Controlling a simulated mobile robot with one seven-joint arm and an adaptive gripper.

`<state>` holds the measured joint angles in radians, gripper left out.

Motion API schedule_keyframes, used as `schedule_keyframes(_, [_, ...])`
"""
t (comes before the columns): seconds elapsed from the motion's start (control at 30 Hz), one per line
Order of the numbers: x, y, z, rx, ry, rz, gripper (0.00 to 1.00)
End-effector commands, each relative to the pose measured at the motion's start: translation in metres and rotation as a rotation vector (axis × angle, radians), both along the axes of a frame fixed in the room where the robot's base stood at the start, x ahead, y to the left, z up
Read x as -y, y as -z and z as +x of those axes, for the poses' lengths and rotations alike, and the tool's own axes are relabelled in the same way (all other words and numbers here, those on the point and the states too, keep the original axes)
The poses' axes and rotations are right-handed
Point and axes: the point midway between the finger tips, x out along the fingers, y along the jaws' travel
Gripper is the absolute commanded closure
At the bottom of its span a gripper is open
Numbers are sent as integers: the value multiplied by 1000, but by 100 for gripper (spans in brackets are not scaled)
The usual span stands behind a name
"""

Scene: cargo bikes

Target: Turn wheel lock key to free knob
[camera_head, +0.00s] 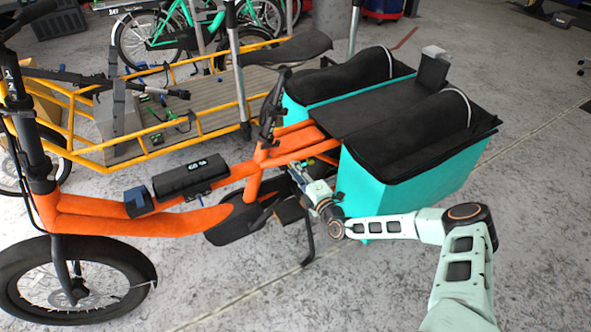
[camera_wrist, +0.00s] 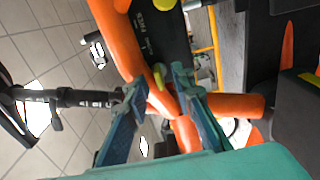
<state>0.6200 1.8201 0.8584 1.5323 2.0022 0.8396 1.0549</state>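My gripper (camera_head: 297,174) is beside the orange bike frame (camera_head: 140,222), under the rear of the frame and left of the turquoise box. In the wrist view my gripper (camera_wrist: 160,78) is open, with its two teal fingers apart. A small yellow-green piece (camera_wrist: 159,76) shows between the fingertips, close to the orange tubes and a dark frame part with white lettering. It may be the wheel lock key or the knob; I cannot tell which. I cannot tell whether either finger touches it. Another yellow piece (camera_wrist: 309,78) is at the right edge.
The turquoise box (camera_head: 375,198) with a black cover stands right of my gripper. A black kickstand (camera_head: 307,245) reaches the floor just below. A yellow cargo bike (camera_head: 200,117) stands behind the orange one. The grey floor (camera_head: 240,285) in front is clear.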

Motion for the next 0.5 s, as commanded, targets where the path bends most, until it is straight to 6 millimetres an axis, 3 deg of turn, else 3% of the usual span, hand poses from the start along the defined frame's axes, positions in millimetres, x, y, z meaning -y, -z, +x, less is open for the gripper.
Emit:
schedule_keyframes(0.3, [4,-1,-2,2,3,-1,77])
schedule_keyframes(0.5, [20,-1,-25,1,3,0,77])
